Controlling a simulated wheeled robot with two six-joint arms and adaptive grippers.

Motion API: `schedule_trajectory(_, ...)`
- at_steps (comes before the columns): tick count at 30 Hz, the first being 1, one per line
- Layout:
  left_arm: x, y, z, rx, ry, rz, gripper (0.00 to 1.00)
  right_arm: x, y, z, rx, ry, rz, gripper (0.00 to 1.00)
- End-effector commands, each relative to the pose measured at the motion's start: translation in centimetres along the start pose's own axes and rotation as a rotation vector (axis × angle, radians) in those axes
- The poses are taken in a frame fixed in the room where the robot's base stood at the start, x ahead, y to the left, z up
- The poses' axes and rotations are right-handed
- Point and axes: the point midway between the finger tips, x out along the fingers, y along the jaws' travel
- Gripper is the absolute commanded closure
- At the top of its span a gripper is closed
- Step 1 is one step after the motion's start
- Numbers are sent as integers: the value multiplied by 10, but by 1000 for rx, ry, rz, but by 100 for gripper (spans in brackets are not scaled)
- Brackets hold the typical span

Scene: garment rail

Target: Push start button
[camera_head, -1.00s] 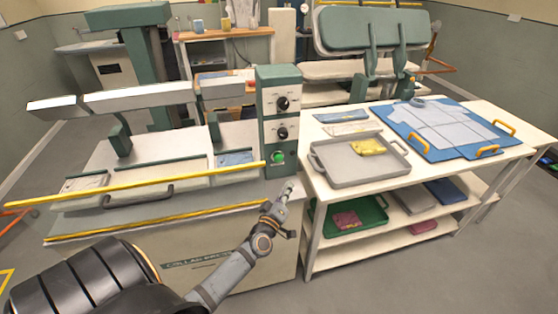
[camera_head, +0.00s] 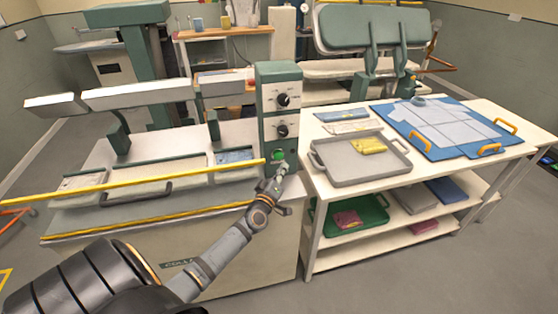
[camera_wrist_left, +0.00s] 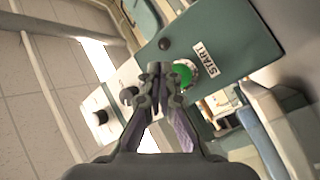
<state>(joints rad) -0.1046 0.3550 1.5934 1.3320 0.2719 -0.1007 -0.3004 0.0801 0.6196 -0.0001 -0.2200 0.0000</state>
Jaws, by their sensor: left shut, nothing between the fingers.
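The green start button (camera_head: 278,155) sits low on the control panel (camera_head: 270,113) of the collar press. In the left wrist view the start button (camera_wrist_left: 182,75) shows beside a "START" label (camera_wrist_left: 206,58), partly behind my fingers. My left gripper (camera_head: 281,172) is shut and empty, just below and in front of the button in the head view. In the left wrist view its fingertips (camera_wrist_left: 158,69) lie just left of the button. I cannot tell whether they touch it. My right gripper is not in view.
Two black knobs (camera_head: 283,100) sit above the button. A yellow bar (camera_head: 150,187) runs along the press front. A table (camera_head: 318,186) to the right holds a grey tray (camera_head: 345,177) and a blue board (camera_head: 430,152) with a garment.

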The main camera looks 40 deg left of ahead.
Motion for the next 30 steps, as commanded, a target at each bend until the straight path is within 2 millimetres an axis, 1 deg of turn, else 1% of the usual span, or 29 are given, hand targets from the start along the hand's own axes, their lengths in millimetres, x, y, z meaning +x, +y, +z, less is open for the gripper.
schedule_trajectory(3, 10, -6, -5, 1, 0, 1, 100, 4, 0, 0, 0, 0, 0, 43)
schedule_trajectory(9, 18, -10, -10, 0, -1, 0, 100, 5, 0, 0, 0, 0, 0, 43)
schedule_trajectory(30, 19, -10, -10, 0, -1, -1, 100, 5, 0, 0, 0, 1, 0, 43)
